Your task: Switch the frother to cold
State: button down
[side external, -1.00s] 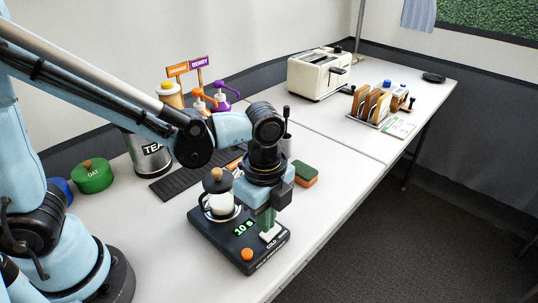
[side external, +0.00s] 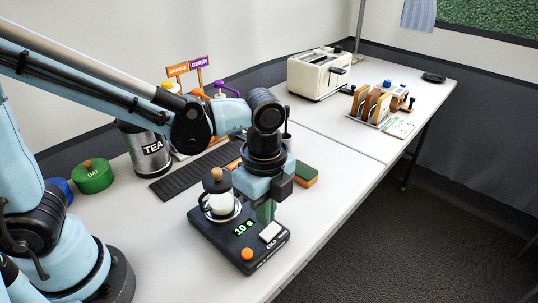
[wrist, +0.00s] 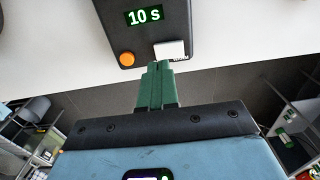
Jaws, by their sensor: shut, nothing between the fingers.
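The frother is a dark base (side external: 212,238) on the table, with a glass jug with a wooden knob (side external: 218,190) on its rear part. Its display (side external: 243,228) reads "10 s", and an orange button (side external: 247,254) is at the front corner. My gripper (side external: 266,219), with green fingers, is shut and empty just behind and above the switch. In the wrist view the shut fingertips (wrist: 158,66) show near the white switch (wrist: 170,49). I cannot tell which side is pressed.
A tea tin (side external: 150,155), a green oat canister (side external: 92,176) and a dark drip mat (side external: 190,172) stand left and behind. A sponge (side external: 306,174) lies behind my gripper. A toaster (side external: 318,74) is farther back. The table's front edge is close to the frother.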

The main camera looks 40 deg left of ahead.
notch_tip(320, 180, up, 8)
dwell(3.7)
jog(key=a+n+t, duration=0.2)
jog(key=a+n, duration=0.2)
jog(key=n, duration=0.1)
jog(key=a+f+n+t, duration=0.1)
jog(key=a+n+t, duration=0.1)
jog(key=a+n, duration=0.3)
jog(key=a+f+n+t, duration=0.1)
jog(key=a+n+t, duration=0.1)
jog(key=a+n, duration=0.3)
jog(key=shift+w+n+t, duration=0.1)
jog(key=shift+n+t, duration=0.2)
jog(key=shift+n, duration=0.2)
jog(key=shift+s+a+f+n+t, duration=0.1)
jog(key=shift+s+a+n+t, duration=0.25)
jog(key=shift+a+n, duration=0.45)
jog(key=shift+d, duration=0.2)
